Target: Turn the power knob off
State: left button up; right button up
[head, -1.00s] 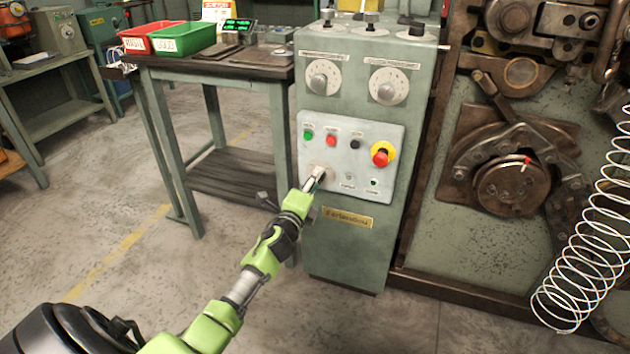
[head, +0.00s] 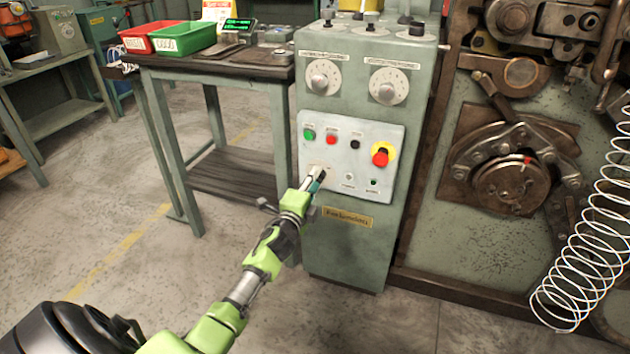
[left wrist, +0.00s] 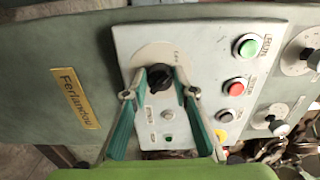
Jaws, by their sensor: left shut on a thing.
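In the head view, my left gripper (head: 317,180) reaches the lower left of the control panel (head: 343,161) and hides the knob there. My right gripper is not in view.
Green (head: 309,135), red (head: 331,140) and black (head: 354,144) buttons sit above the gripper. A red emergency stop (head: 380,158) is to the right. Two white dials (head: 322,78) (head: 388,86) are higher up. A workbench (head: 225,67) stands left; a coiled spring (head: 590,240) is far right.

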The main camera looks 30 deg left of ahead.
pick_arm(q)
jog(key=o, duration=1.1)
jog(key=shift+c, duration=0.2)
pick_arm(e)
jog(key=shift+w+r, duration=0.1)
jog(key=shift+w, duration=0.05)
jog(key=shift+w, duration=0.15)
pick_arm(q)
jog(key=v, duration=1.2)
